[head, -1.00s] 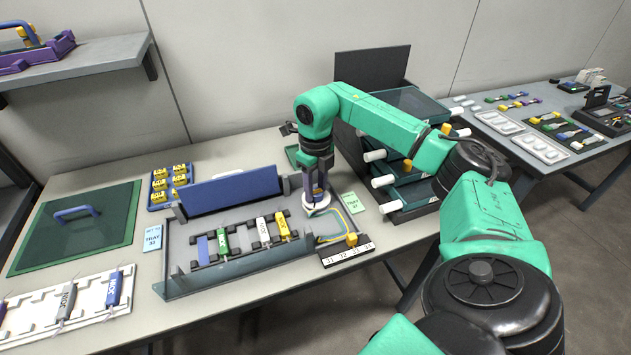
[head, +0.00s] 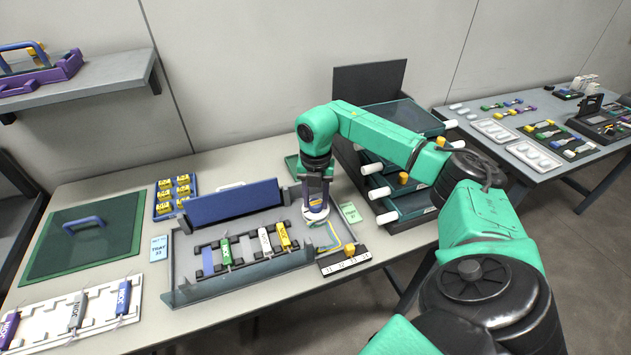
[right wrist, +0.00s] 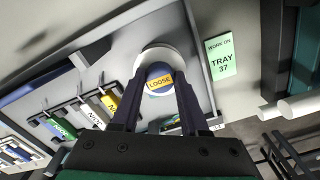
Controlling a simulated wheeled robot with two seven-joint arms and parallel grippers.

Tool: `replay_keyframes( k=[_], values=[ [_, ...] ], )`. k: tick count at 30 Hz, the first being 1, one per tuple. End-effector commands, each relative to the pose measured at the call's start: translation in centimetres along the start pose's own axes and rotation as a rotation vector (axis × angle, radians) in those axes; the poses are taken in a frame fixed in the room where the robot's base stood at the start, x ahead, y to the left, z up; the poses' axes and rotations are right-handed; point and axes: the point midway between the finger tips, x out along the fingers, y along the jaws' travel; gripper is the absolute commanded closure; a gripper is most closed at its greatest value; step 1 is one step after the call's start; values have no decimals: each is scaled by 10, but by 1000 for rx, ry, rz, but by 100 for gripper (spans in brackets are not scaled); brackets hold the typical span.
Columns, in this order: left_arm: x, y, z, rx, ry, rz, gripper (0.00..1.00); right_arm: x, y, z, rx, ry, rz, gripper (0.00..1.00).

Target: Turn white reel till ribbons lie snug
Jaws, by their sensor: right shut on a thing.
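The white reel (head: 317,215) sits at the right end of the tray (head: 240,270). In the right wrist view its white rim (right wrist: 158,52) surrounds a blue hub (right wrist: 158,70) with a yellow label reading LOOSE (right wrist: 160,82). My right gripper (head: 316,203) points down over the reel, its fingers shut on either side of the hub. Thin yellow and blue ribbons (head: 331,236) run beside the reel toward a numbered block (head: 345,263). The fingers hide part of the hub. My left gripper is not in view.
Green, white and yellow sleeves (head: 265,240) lie in the tray beside the reel. A blue raised panel (head: 235,203) stands behind them. A green TRAY 37 card (head: 350,213) lies right of the reel. A drawer rack (head: 385,185) stands close behind my right arm.

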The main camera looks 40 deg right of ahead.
Motion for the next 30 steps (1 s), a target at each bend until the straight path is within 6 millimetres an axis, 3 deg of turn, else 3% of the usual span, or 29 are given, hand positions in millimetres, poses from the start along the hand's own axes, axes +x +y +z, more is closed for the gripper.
replay_keyframes(
  k=[18, 30],
  values=[
    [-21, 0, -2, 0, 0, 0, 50, -4, -1, 2, 576, -6, 6, 100],
    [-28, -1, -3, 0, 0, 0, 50, -3, -2, 2, 812, -6, 7, 100]
  ],
)
